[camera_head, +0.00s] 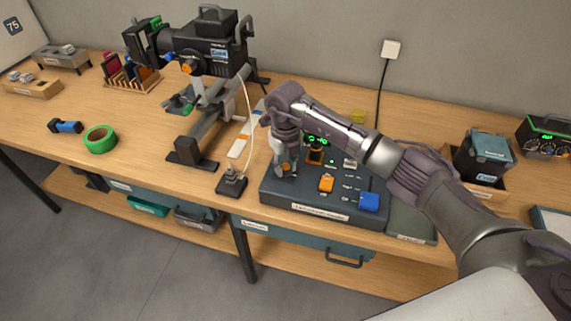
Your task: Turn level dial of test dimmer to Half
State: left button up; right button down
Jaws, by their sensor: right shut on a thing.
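The test dimmer appears to be the dark blue-grey console (275,197) at the front of the workbench; its front label is too small to read. It has an orange slider cap (326,183), a blue cap (369,202) and a lit green display (316,139). My right gripper (285,168) points down at the console's left end, shut on a small part there that seems to be the level dial. The fingers hide most of that part, and its setting cannot be read. My left gripper is not in view.
A stage light (205,45) stands on a rail behind and left, its white cable running to a small black box (232,183) beside the console. A green tape roll (100,139) lies at left. A dark bin (483,155) stands at right.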

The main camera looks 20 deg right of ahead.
jog(key=shift+m, duration=0.3)
jog(key=m+b, duration=0.1)
jog(key=m, duration=0.2)
jog(key=shift+m, duration=0.3)
jog(key=m, duration=0.4)
jog(key=shift+m+b, duration=0.3)
jog(key=m, duration=0.8)
jog(key=shift+m, duration=0.4)
jog(key=shift+r, duration=0.1)
jog(key=c, duration=0.9)
grip_release()
